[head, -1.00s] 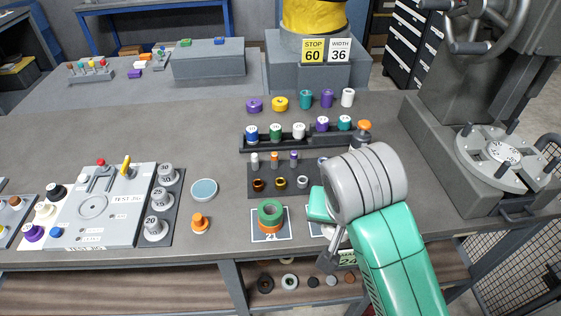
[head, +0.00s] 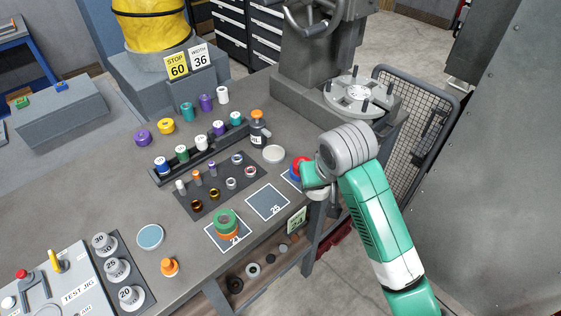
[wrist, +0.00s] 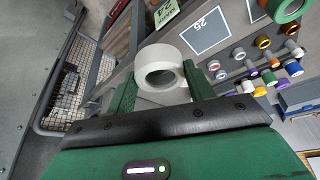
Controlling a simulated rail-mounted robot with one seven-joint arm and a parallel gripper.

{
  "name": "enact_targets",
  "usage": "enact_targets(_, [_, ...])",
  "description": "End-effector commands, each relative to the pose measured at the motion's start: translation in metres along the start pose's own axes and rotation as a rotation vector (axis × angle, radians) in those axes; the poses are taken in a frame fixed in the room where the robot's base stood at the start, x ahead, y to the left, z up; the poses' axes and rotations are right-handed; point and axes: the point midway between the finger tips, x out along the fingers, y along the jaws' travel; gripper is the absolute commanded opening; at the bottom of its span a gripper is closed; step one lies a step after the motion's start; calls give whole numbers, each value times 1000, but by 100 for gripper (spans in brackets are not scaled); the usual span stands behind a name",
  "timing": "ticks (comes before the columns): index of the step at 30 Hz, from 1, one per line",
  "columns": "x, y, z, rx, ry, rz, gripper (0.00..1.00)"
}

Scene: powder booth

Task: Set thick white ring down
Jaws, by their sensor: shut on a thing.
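The thick white ring (wrist: 160,66) is between the two green fingers of my gripper (wrist: 160,80) in the wrist view, with its hole facing the camera. My gripper (head: 312,180) is shut on it and is at the right front edge of the table in the head view. There the ring (head: 318,195) shows only as a pale sliver under the gripper. Whether it touches anything below cannot be told. The mat marked 25 (head: 267,203) is bare, left of my gripper. The mat marked 21 (head: 241,242) bears stacked green and orange rings (head: 226,222).
A red and blue stack (head: 297,168) is close beside my gripper, partly hidden by it. A white round piece (head: 273,154) and a dark bottle with an orange cap (head: 258,128) stand behind. A dark tray (head: 222,205) holds several small rings. A mesh guard (head: 410,130) is at right.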

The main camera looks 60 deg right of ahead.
Motion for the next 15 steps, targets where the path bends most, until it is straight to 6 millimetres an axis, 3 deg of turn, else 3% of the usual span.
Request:
enact_targets(9, [44, 6, -80, -3, 0, 3, 22])
enact_targets(15, [64, 8, -121, -3, 2, 1, 22])
